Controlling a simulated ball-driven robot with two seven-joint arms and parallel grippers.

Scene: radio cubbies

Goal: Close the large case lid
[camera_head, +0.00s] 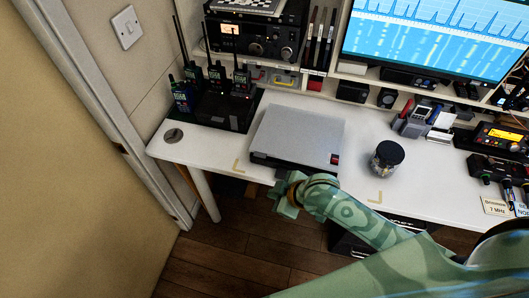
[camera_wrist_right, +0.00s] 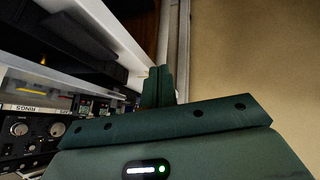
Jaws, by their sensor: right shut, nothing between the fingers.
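The large case (camera_head: 298,134) lies on the white table left of centre in the head view. Its grey lid lies flat or nearly flat over a dark base with a red patch at the front right corner. I cannot tell whether the lid is fully down. My right gripper (camera_head: 283,192) is just in front of the case, at the table's front edge, apart from the lid as far as I can see. In the right wrist view its fingers (camera_wrist_right: 159,86) are together and empty. My left gripper is not in view.
Handheld radios (camera_head: 215,78) stand in a black charger behind left of the case. A dark-lidded jar (camera_head: 386,158) stands to its right. The white table (camera_head: 200,148) has bare space at its front left. A shelf with radio gear and a monitor (camera_head: 440,35) is behind.

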